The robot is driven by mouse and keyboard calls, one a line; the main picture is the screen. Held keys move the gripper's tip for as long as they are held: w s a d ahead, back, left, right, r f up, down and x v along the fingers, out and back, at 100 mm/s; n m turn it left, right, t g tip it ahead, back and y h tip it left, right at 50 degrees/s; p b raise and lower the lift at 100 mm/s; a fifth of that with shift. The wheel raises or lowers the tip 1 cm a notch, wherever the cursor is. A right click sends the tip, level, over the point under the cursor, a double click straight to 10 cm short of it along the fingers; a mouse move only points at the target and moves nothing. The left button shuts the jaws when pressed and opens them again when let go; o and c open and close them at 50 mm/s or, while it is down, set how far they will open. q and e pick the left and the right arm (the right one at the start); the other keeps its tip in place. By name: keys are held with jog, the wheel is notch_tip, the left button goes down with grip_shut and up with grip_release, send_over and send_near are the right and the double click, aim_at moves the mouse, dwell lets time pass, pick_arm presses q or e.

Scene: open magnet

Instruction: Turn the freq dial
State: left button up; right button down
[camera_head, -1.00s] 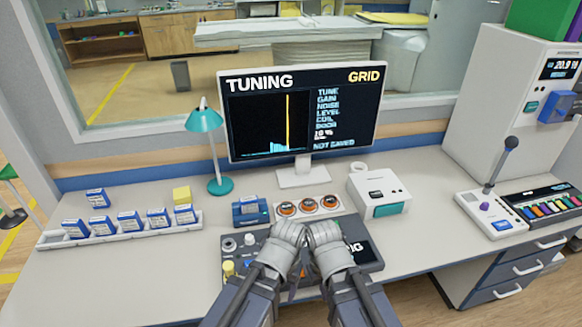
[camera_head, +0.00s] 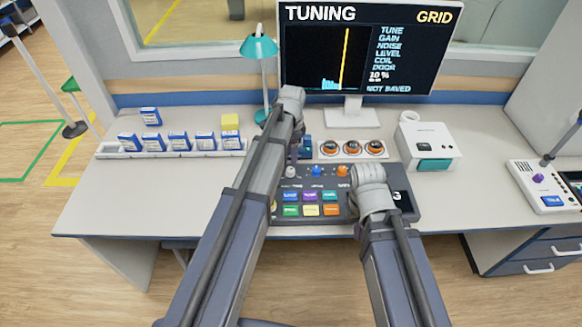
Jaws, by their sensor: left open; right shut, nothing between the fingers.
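The dark control console (camera_head: 335,213) lies on the desk below the monitor. Along its top row are a grey knob (camera_head: 290,172), a blue knob (camera_head: 316,171) and an orange knob (camera_head: 342,171). The small labels are too blurred to tell which is the freq dial. My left gripper (camera_head: 293,154) points down just above the grey knob, open; contact cannot be told. Its arm hides the console's left part. My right gripper (camera_head: 368,185) is over the console's right part, shut and empty, its fingertips hidden by the wrist.
The monitor (camera_head: 370,50) reads TUNING and GRID. Behind the console are three orange-topped round parts on a white strip (camera_head: 350,157). A white box (camera_head: 428,145), teal lamp (camera_head: 259,48) and rack of blue-labelled boxes (camera_head: 170,153) stand around. The desk's front left is clear.

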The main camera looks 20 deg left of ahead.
aim_at(291, 169)
pick_arm(q)
jog(key=shift+w+a+f+b, duration=0.1)
jog(key=shift+w+f+b, duration=0.05)
jog(key=shift+f+b, duration=3.7)
grip_shut()
